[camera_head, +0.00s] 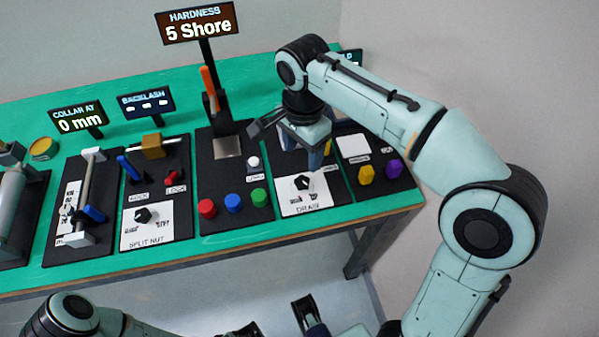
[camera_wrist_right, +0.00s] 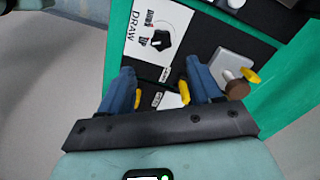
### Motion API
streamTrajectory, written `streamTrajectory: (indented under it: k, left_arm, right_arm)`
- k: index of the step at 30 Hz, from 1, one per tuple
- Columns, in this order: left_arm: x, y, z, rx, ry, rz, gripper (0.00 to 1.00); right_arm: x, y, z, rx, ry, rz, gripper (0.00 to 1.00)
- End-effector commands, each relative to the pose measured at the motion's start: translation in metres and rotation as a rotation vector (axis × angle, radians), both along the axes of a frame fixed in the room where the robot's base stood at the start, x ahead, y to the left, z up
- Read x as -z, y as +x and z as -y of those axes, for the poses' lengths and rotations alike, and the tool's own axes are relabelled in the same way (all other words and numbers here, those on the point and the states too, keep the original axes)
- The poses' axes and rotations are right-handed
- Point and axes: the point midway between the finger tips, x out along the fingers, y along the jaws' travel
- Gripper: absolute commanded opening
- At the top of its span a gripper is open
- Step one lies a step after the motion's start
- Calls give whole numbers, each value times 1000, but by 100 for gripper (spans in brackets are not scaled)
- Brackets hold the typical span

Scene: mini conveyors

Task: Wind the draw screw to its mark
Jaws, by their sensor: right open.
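The draw screw's dark knob (camera_head: 302,182) stands on a white dial plate (camera_head: 290,205) marked DRAW, near the bench's front edge. In the right wrist view the knob (camera_wrist_right: 161,40) shows on the same white plate, beyond the fingertips. My right gripper (camera_head: 308,158) is above the panel, just behind the knob in the head view. Its two blue fingers (camera_wrist_right: 160,76) are apart with nothing gripped between them. The dial's fine marks are too small to read.
Red (camera_head: 207,208), blue (camera_head: 233,202) and green (camera_head: 259,197) buttons and a white-topped lever (camera_head: 254,162) are left of the dial. Yellow (camera_head: 366,174) and purple (camera_head: 394,168) knobs are right. The hardness display (camera_head: 199,25) reads 5 Shore.

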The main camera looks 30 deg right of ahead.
Motion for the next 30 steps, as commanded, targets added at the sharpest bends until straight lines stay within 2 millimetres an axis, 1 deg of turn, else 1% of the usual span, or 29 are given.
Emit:
streamTrajectory:
  k: [1,6,9,13,18,28,29,30]
  left_arm:
    - [5,1,0,-1,1,4,45]
    - [14,5,0,-4,3,18,45]
    - [19,8,0,-5,4,27,45]
    - [23,10,0,-7,5,35,45]
    - [25,12,0,-8,6,41,45]
    - [25,12,0,-8,6,42,45]
    - [25,12,0,-8,6,42,45]
    - [25,12,0,-8,6,42,45]
  right_arm:
    - [14,-1,0,-1,-1,-5,64]
    - [52,-1,0,-1,-1,-6,64]
    - [71,0,0,0,0,-4,64]
    - [90,0,0,0,0,-4,64]
    - [103,0,0,0,0,-2,64]
    - [105,0,0,0,1,0,64]
    - [105,0,0,0,1,0,54]
    - [105,0,0,0,1,0,41]
